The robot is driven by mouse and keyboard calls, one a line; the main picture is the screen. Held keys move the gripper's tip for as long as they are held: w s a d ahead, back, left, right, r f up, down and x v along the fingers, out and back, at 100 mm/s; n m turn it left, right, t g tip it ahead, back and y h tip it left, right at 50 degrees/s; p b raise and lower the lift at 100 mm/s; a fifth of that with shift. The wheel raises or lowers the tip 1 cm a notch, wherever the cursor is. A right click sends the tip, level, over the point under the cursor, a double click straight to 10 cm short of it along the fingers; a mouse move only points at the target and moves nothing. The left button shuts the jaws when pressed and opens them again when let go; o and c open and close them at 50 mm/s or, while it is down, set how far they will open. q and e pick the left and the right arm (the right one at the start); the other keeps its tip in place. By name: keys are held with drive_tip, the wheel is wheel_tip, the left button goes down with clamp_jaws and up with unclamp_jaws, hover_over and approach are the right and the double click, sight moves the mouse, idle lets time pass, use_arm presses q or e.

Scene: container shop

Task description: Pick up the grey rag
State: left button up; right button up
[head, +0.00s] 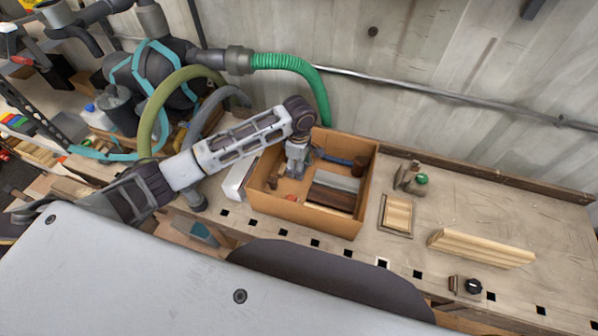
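My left arm reaches in from the left over an open cardboard-brown box (307,214) on the workbench. My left gripper (294,174) points down into the left part of the box. Its fingertips are small, and I cannot tell whether they are open or shut, or whether they touch anything. A flat light grey piece (337,181) lies in the box to the right of the gripper. It may be the grey rag, but I cannot tell for sure. My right gripper is not in view.
The box also holds dark brown blocks (331,198) and a blue-handled tool (337,160). To its right are a framed wooden piece (398,214), a small item with a green part (411,178) and a stack of wooden strips (480,248). Green hose (300,66) hangs behind.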

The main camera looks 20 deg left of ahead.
use_arm(q)
drive_tip(key=shift+r, duration=1.15)
drive_tip(key=o, duration=0.4)
drive_tip(key=shift+c, duration=0.2)
drive_tip(key=c, duration=0.3)
drive_tip(key=shift+c, duration=0.2)
